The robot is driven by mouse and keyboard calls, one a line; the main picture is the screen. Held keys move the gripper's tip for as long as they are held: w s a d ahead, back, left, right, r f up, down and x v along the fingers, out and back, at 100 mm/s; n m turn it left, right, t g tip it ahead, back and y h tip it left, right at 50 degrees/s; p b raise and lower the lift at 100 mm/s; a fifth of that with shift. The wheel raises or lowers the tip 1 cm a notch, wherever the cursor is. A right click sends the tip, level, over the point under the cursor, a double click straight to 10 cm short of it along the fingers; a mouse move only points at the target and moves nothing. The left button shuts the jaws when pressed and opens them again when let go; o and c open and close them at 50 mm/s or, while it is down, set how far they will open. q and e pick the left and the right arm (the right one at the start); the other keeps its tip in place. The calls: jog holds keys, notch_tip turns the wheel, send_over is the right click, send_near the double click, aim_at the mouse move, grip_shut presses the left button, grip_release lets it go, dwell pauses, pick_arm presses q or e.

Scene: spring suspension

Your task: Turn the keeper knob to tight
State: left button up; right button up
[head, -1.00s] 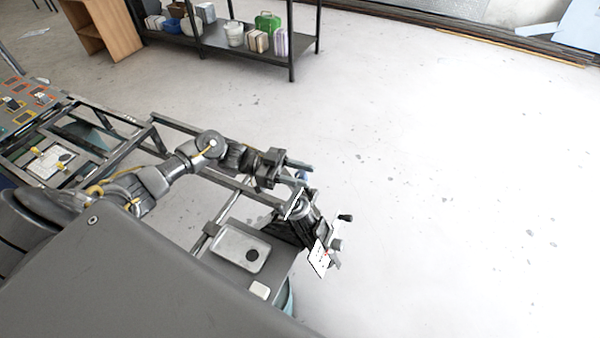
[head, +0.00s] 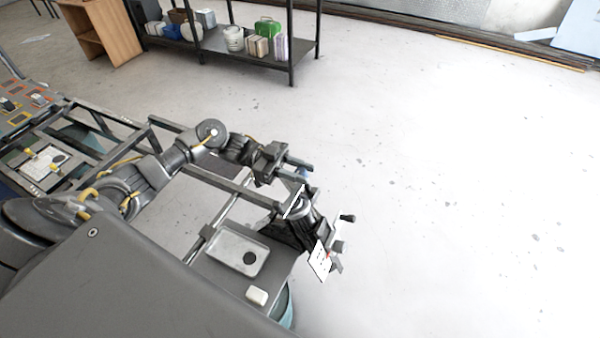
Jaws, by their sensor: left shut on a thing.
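My left gripper (head: 298,171) reaches in from the left and is shut on a small blue knob (head: 303,173), of which only a little shows between the fingers. I take this to be the keeper knob; its marks and turn position are too small to read. Just below is a dark clamp-like fixture (head: 303,223) with a white marked card (head: 320,261) and a black-ended handle (head: 347,217). The gripper is at the fixture's upper end. My right gripper is not in view.
A grey metal tray (head: 225,258) with a dark round spot lies beside the fixture, with a small white block (head: 257,296) below it. A metal frame (head: 130,125) runs to the upper left. A black shelf (head: 250,62) stands at the back. The floor (head: 450,180) at right is clear.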

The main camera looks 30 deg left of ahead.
pick_arm(q)
jog(key=o, duration=1)
jog(key=shift+c, duration=0.2)
jog(key=shift+a, duration=0.1)
jog(key=shift+a+f, duration=0.1)
jog(key=shift+a, duration=0.1)
jog(key=a+b, duration=0.5)
jog(key=a, duration=0.5)
jog(key=shift+s+a+b, duration=0.15)
jog(key=shift+s+b, duration=0.2)
jog(key=shift+s, duration=0.05)
